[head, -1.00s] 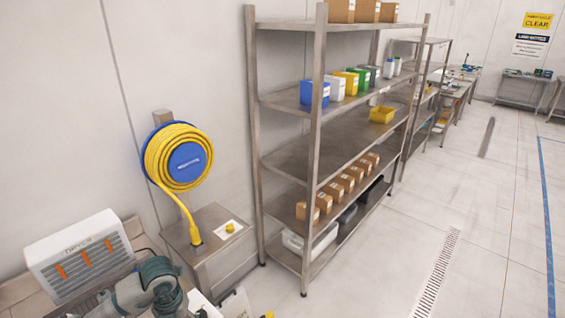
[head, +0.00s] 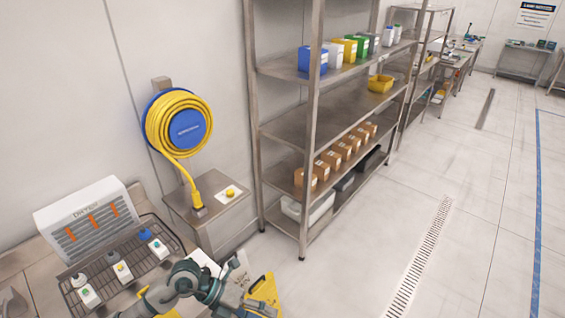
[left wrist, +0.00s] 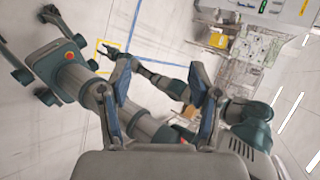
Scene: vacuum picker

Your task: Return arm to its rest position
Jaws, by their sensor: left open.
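One of my arms shows at the bottom of the head view, below the wire rack. Its end, by a yellow floor sign, is too unclear there to read the fingers. In the left wrist view, my left gripper (left wrist: 160,85) has its two blue-padded fingers spread wide, with nothing held between them. Parts of my own body and arm links show behind the fingers.
A wire rack (head: 150,268) with several small white items stands before a slatted dryer box (head: 90,218). A yellow hose reel (head: 160,115) hangs above a metal cabinet (head: 236,222). Metal shelving (head: 285,130) stands right of it. A yellow sign (head: 265,290) stands near my arm. Floor at right is clear.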

